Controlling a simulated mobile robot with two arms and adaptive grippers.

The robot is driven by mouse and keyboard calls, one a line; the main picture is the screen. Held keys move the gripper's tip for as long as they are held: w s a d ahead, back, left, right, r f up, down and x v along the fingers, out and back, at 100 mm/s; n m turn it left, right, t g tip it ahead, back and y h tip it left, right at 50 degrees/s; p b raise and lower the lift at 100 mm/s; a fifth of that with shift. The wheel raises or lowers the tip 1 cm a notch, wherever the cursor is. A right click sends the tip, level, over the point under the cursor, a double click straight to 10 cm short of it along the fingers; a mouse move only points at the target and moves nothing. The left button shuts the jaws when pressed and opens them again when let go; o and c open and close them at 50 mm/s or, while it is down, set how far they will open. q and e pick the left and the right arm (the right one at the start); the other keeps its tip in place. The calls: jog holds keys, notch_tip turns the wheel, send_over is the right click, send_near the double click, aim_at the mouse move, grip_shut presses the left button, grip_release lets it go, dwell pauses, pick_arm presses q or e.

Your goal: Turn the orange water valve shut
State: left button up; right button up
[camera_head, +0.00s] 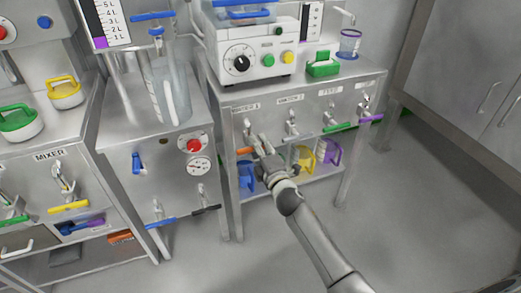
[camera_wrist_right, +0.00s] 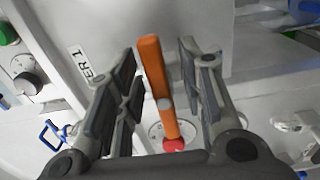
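The orange water valve handle (camera_head: 244,150) is on the front of the steel bench, at the left end of a row of valves. In the right wrist view the orange handle (camera_wrist_right: 153,75) stands upright, tilted a little, with a red-tipped part at its lower end. My right gripper (camera_head: 256,143) is at this valve, partly covering it in the head view. In the wrist view the right gripper (camera_wrist_right: 166,68) is open, with one finger on each side of the handle and gaps between. My left gripper is not in view.
Valves with green (camera_head: 336,127) and purple (camera_head: 371,118) handles sit to the right on the same bench front. Blue (camera_head: 246,176) and yellow (camera_head: 304,158) jugs stand on the shelf below. A white machine (camera_head: 250,50) is on top. The floor at right is clear.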

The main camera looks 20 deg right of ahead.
jog(key=s, duration=1.2)
jog(key=shift+d, duration=0.2)
